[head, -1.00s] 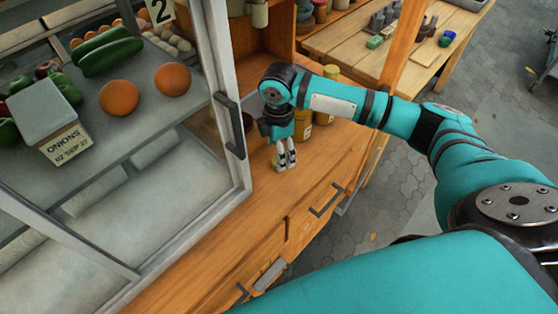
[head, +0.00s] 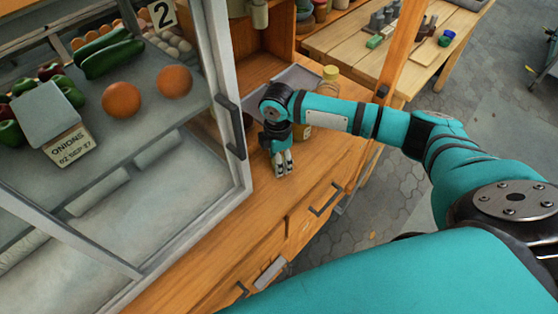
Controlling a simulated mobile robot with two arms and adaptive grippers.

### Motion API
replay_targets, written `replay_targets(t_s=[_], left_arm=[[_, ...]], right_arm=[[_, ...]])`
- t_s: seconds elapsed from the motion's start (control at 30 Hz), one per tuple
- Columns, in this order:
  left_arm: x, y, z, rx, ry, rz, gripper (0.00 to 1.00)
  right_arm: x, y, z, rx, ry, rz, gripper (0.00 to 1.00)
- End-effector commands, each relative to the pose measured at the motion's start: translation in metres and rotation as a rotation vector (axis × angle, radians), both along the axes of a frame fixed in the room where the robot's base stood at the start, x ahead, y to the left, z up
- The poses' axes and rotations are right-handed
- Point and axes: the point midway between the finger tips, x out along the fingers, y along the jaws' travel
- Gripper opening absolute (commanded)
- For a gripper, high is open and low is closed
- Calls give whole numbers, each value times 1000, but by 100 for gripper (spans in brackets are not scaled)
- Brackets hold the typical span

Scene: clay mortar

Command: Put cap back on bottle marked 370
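My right gripper (head: 284,167) points down just above or at the wooden counter, near its front edge. Its fingers are close together with nothing seen between them. A bottle or jar with a yellow cap (head: 330,73) stands behind my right forearm, which hides most of its body. Part of a yellowish bottle (head: 304,132) shows below the forearm, beside the gripper; I cannot tell whether it is the same one. No mark 370 is readable, and I see no loose cap. My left gripper is not in view.
A glass-fronted cabinet (head: 237,125) with vegetables and oranges stands just left of my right gripper. A grey tray (head: 298,78) lies on the counter (head: 225,255) behind the forearm. The counter in front is clear. A wooden table (head: 350,40) stands at the back right.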

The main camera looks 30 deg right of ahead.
Motion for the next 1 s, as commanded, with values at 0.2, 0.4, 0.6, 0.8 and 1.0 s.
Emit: replay_targets(t_s=[0.2, 0.4, 0.6, 0.8, 1.0], left_arm=[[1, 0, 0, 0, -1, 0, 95], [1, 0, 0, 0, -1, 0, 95], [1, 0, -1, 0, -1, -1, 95], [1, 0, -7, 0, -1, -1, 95], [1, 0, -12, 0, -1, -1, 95]], right_arm=[[0, 0, 0, 0, 0, 0, 31], [0, 0, 0, 0, 0, 0, 31], [0, 0, 5, 0, -1, 0, 31], [1, 0, 26, 2, -4, 0, 31], [-29, -4, 36, -2, 2, 3, 31]])
